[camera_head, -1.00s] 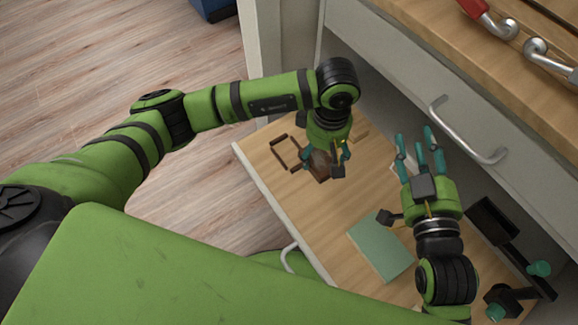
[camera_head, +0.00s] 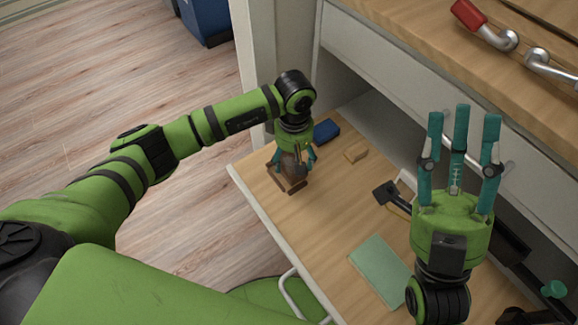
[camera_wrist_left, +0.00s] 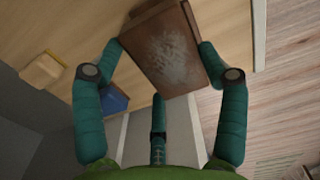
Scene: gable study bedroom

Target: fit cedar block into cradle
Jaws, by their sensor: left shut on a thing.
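The cedar block (camera_wrist_left: 165,55) is brown with a pale worn patch on its face. My left gripper (camera_head: 294,166) is shut on it, with teal fingers at both sides of the block in the left wrist view. The cradle (camera_head: 297,187) is a dark brown frame on the drawer floor, directly below the left gripper in the head view. The gripper and block hide most of the cradle, so I cannot tell whether the block is inside it or above it. My right gripper (camera_head: 461,140) is open and empty, its fingers spread and pointing up the picture.
The open drawer (camera_head: 340,220) also holds a blue item (camera_head: 326,131), a small tan block (camera_head: 356,151), a green booklet (camera_head: 381,270) and a black item (camera_head: 386,193). Red-handled metal tools (camera_head: 487,24) lie on the desktop above. Drawer floor is bare between cradle and booklet.

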